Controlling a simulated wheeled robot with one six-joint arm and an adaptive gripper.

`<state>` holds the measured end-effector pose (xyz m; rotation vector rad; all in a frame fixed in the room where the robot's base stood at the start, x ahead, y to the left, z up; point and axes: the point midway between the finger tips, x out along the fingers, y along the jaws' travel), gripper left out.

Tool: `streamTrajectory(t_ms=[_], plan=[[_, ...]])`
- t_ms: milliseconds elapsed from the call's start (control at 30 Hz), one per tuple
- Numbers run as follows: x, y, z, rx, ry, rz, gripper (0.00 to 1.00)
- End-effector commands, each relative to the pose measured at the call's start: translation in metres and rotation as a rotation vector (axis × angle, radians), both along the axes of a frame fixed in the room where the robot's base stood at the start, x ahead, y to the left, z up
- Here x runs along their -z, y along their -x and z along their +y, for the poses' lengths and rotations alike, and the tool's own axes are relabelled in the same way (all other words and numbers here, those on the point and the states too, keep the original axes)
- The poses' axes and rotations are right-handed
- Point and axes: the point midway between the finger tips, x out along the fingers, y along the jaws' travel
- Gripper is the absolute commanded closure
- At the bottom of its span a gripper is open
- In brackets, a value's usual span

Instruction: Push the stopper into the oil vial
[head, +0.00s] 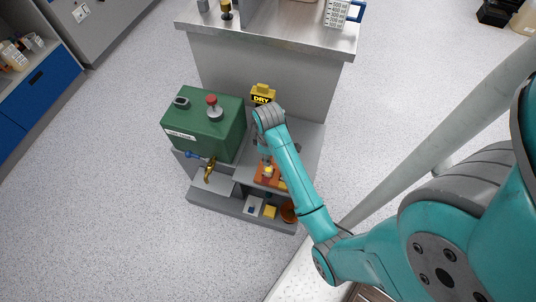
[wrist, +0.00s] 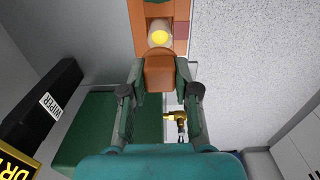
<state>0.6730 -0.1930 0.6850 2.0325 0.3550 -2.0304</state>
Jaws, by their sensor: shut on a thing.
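My gripper (wrist: 160,80) is shut on a brown, cork-like stopper (wrist: 160,72) in the wrist view, with one finger on each side of it. The oil vial (wrist: 159,36), a pale round-mouthed vessel with bright yellow inside, stands just beyond the stopper in that view. The stopper appears beside the vial's mouth, not in it; I cannot tell the height between them. The vial stands at an orange-brown holder (wrist: 180,28). In the head view the vial (head: 268,171) and holder (head: 262,178) show below my wrist, which hides much of the gripper.
A green tank (head: 205,122) with a red knob (head: 212,100) and a brass tap (head: 209,170) stands left of my arm. A yellow DRY container (head: 263,92) is behind. A black WIPER box (wrist: 45,105) shows in the wrist view. Small items sit on the lower shelf (head: 230,208).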

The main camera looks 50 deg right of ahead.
Motion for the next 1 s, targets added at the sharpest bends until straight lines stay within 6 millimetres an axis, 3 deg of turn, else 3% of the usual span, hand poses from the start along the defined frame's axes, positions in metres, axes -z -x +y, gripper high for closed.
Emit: streamTrajectory(t_ms=[600, 1000], plan=[[0.035, 0.0, 0.0, 0.0, -0.001, 0.001, 0.88], [0.042, 0.0, 0.0, 0.0, 0.0, 0.0, 0.88]])
